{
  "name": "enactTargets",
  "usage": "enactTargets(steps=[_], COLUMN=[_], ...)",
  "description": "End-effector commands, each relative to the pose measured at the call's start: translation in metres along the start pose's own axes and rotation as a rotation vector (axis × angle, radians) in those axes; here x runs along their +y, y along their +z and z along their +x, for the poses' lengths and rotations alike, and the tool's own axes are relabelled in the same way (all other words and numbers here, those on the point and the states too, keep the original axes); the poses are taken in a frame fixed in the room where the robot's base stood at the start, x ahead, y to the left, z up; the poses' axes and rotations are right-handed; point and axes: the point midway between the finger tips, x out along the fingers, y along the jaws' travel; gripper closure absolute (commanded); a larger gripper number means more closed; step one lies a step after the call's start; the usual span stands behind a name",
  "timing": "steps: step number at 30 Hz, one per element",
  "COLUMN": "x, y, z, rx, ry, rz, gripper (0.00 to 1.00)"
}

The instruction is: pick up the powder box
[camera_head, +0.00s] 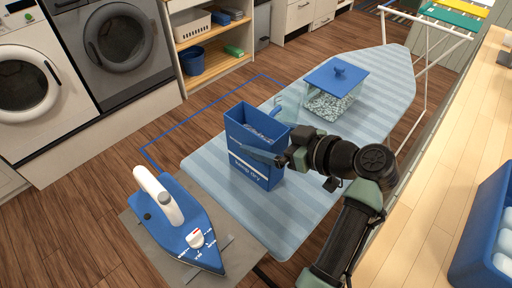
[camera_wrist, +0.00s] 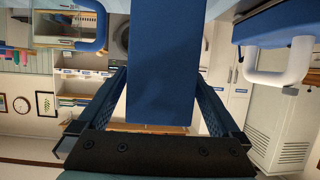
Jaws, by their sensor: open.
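In the wrist view, the blue box (camera_wrist: 162,60) stands between the two spread fingers of my gripper (camera_wrist: 161,75), with a visible gap on each side. The jaws are open.
A blue-and-white iron (camera_head: 178,215) rests on the grey board end at front left. A glass container with a blue lid (camera_head: 335,88) stands behind the box. A wooden counter (camera_head: 440,180) with a blue crate (camera_head: 480,230) is at right. Free board lies beyond the container.

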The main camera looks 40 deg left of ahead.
Motion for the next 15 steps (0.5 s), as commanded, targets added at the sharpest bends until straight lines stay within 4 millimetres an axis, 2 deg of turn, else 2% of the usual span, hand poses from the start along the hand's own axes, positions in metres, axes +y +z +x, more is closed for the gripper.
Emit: enactTargets(steps=[3,6,14,15], x=[-0.001,-0.001,0.0,0.0], y=[-0.002,-0.002,-0.001,-0.001], z=[0.019,0.029,0.031,0.031], rx=[-0.001,-0.001,-0.001,-0.001], ry=[-0.003,-0.001,0.001,0.001], rz=[0.001,0.0,0.0,0.0], gripper=[0.0,0.0,0.0,0.05])
